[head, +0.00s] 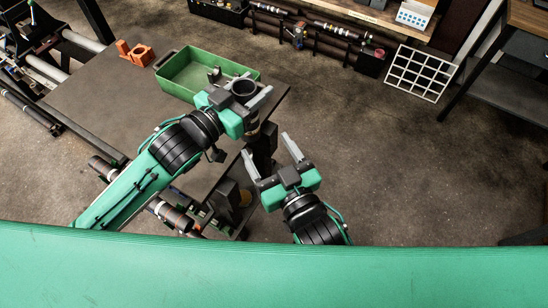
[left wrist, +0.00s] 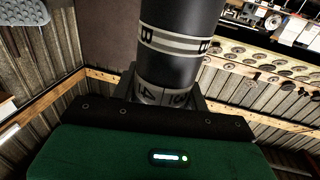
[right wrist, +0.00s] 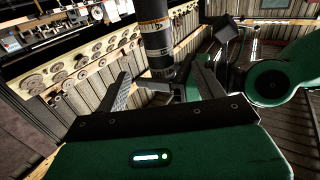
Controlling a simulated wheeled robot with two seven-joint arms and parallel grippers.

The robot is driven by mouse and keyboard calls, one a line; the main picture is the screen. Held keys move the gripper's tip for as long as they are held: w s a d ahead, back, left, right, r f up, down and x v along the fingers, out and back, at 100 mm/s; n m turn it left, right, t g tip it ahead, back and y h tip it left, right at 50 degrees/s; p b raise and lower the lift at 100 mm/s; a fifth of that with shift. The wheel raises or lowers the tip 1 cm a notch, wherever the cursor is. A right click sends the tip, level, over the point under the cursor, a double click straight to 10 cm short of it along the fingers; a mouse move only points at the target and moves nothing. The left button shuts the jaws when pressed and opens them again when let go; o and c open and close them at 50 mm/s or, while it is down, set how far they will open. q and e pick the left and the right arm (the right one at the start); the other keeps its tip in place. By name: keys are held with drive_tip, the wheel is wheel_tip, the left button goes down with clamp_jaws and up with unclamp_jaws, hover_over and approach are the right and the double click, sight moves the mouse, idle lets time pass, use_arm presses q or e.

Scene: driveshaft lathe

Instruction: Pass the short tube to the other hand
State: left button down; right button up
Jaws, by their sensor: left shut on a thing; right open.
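The short tube (head: 243,88) is black with white bands and stands about upright in my left gripper (head: 257,84), which is shut on it. From above I see its dark open end. In the left wrist view the tube (left wrist: 175,45) fills the space before the palm, with printed characters on its bands. My right gripper (head: 266,145) is open and empty, nearer my body than the tube and lower. In the right wrist view the tube (right wrist: 157,42) shows ahead, between the spread fingers and apart from them; an orange band is on its upper part.
A green tray (head: 182,84) lies on the dark table (head: 95,90), behind the left gripper. Orange blocks (head: 137,53) stand at the table's back left. A white grid rack (head: 420,72) stands on the floor at the right. The floor right of my right gripper is clear.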

drive_tip(key=x, duration=1)
drive_tip(key=shift+s, duration=0.1)
drive_tip(key=c, duration=1.1)
use_arm(q)
drive_tip(key=c, duration=1.2)
unclamp_jaws()
use_arm(e)
drive_tip(key=shift+c, duration=1.2)
use_arm(q)
drive_tip(key=o, duration=0.5)
drive_tip(key=shift+o, duration=0.2)
